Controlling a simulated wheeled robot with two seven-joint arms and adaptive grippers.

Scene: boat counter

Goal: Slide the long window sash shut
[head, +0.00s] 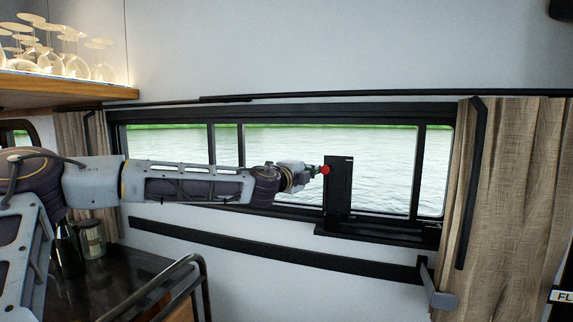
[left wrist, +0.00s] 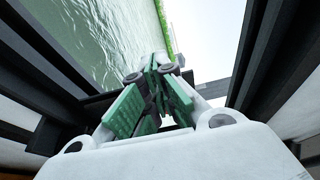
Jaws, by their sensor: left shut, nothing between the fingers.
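The long window (head: 330,108) has a black frame and runs across the wall in the head view, with water behind its glass. Upright black bars (head: 211,146) divide it at the left and near the right end. I cannot tell which edges belong to the sash or how far open it is. My left gripper (head: 318,171) is in front of the glass, beside a dark upright block (head: 340,188) with a red spot (head: 325,170) on its left side. I cannot tell whether they touch. The left wrist view shows its green-padded fingers (left wrist: 158,70) closed together and empty. My right gripper is not in view.
A curtain (head: 510,190) hangs at the right, another (head: 75,140) at the left. A black ledge (head: 375,233) and a dark rail (head: 270,246) run below the window. A shelf with glass ornaments (head: 60,92) is upper left. A counter with a metal rail (head: 165,285) is lower left.

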